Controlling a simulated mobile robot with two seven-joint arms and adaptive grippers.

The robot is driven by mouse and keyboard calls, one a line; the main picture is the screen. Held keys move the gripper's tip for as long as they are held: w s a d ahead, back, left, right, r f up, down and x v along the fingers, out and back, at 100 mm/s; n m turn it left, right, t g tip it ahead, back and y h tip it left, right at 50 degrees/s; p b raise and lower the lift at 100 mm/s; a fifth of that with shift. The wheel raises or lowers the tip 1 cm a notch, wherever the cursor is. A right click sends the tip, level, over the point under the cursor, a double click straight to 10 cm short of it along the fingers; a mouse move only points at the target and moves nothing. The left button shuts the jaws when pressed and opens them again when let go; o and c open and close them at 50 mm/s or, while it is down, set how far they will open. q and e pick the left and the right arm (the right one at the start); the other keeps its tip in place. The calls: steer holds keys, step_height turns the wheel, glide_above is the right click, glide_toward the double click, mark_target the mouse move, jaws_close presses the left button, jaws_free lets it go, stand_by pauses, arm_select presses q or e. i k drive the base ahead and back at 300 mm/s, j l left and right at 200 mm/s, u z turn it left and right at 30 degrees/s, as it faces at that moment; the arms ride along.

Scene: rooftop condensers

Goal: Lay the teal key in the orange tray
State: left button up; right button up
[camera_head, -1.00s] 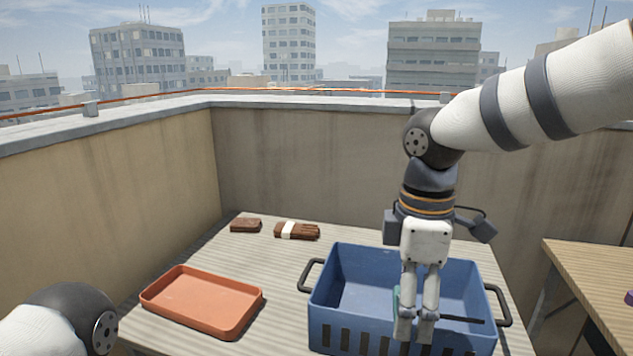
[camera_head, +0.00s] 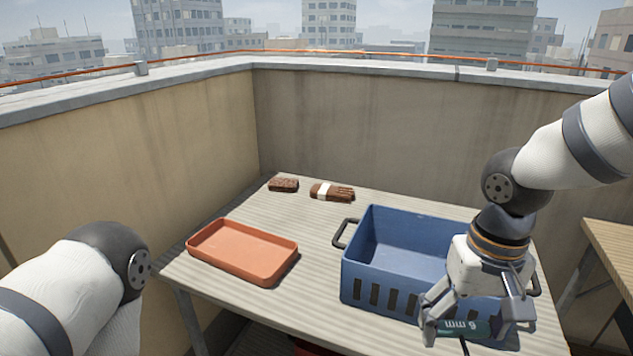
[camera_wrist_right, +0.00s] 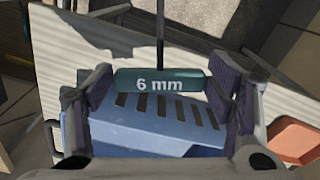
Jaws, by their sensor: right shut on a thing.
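The teal key, a teal handle marked "6 mm" (camera_head: 465,327) with a thin dark shaft, is held in my right gripper (camera_head: 472,322) over the near right side of the blue crate (camera_head: 380,268). In the right wrist view the handle (camera_wrist_right: 160,80) spans crosswise between the two dark finger pads, and the shaft points up in the picture. The orange tray (camera_head: 243,252) lies empty on the left of the table; its edge also shows in the right wrist view (camera_wrist_right: 295,140). My left arm shows at the left, but its gripper is out of view.
The blue crate stands between the tray and my right arm, with a raised side handle (camera_head: 345,233). A brown block (camera_head: 283,185) and a banded brown glove bundle (camera_head: 332,192) lie at the back. A wooden table (camera_head: 610,245) stands at right. Walls close the back and left.

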mark_target(255, 260)
steer(key=i+u, duration=0.15)
steer(key=u, duration=0.3)
steer(key=i+l+u, duration=0.15)
steer(key=u, duration=0.3)
steer(key=i+l+u, duration=0.15)
steer(key=u, duration=0.3)
steer(key=l+u, duration=0.25)
steer(key=u, duration=0.2)
steer(key=i+l+u, duration=0.1)
steer(key=l+u, duration=0.2)
steer(key=u, duration=0.15)
